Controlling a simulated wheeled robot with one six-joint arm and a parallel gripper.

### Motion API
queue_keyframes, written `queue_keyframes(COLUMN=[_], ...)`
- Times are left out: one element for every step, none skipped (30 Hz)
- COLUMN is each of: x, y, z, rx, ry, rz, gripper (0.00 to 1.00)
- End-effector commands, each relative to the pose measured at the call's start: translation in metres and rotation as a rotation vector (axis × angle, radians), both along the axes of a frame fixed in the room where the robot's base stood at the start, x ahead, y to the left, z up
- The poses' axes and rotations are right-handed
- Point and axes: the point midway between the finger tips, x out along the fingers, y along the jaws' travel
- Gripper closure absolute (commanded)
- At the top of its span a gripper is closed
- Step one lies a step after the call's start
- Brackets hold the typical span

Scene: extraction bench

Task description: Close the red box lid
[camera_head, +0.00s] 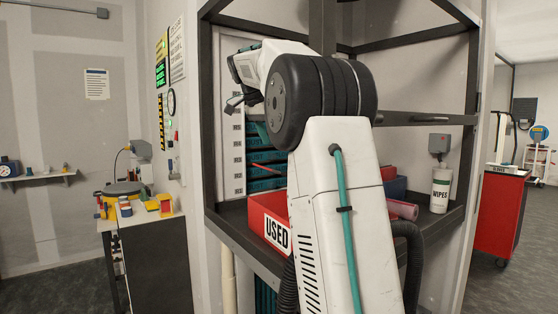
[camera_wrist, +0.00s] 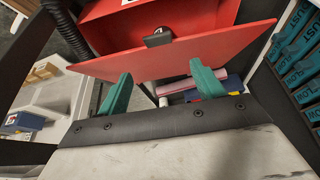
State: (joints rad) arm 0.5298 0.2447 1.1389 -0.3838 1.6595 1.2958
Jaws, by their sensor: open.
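The red box (camera_head: 270,222) marked "USED" sits on the dark shelf, partly hidden behind my arm in the head view. In the wrist view its red lid (camera_wrist: 215,48) is a flat panel with a black handle (camera_wrist: 158,38) on its edge. The lid stands away from the red box body (camera_wrist: 190,14), so the box looks open. My gripper (camera_wrist: 160,70) has two teal fingers spread apart with nothing between them. The fingertips are close to the lid panel, just below the handle in the picture; I cannot tell whether they touch it. My arm hides the fingertips in the head view.
Dark posts and a rail frame the shelf (camera_head: 245,243). Teal boxes (camera_wrist: 299,47) are stacked beside the red box. A black hose (camera_wrist: 68,28) passes near the lid in the wrist view.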

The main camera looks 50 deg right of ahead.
Motion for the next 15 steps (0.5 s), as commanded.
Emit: queue_keyframes(x=[0.000, 0.000, 0.000, 0.000, 0.000, 0.000, 0.000, 0.000, 0.001, 0.003, 0.004, 0.005, 0.005, 0.005, 0.004], y=[0.001, 0.001, 0.001, 0.001, 0.001, 0.001, 0.001, 0.001, -0.001, -0.003, -0.004, -0.006, -0.007, -0.007, -0.007], z=[0.001, 0.002, 0.002, 0.002, 0.002, 0.002, 0.002, 0.001, 0.000, 0.002, 0.006, 0.016, 0.023, 0.030, 0.039], rx=[0.000, 0.000, 0.000, 0.000, 0.000, 0.000, 0.000, 0.000, 0.001, -0.002, -0.005, -0.007, -0.008, -0.008, -0.006], ry=[0.000, 0.000, 0.000, 0.001, 0.001, 0.001, 0.001, 0.001, 0.002, -0.002, -0.008, -0.015, -0.018, -0.018, -0.019], rz=[0.000, 0.000, 0.000, 0.000, 0.000, 0.000, 0.000, 0.000, -0.001, -0.002, -0.005, -0.007, -0.008, -0.009, -0.009], gripper=[0.33, 0.33, 0.33, 0.33, 0.33, 0.33, 0.33, 0.38, 0.49, 0.58, 0.66, 0.77, 0.86, 0.94, 1.00])
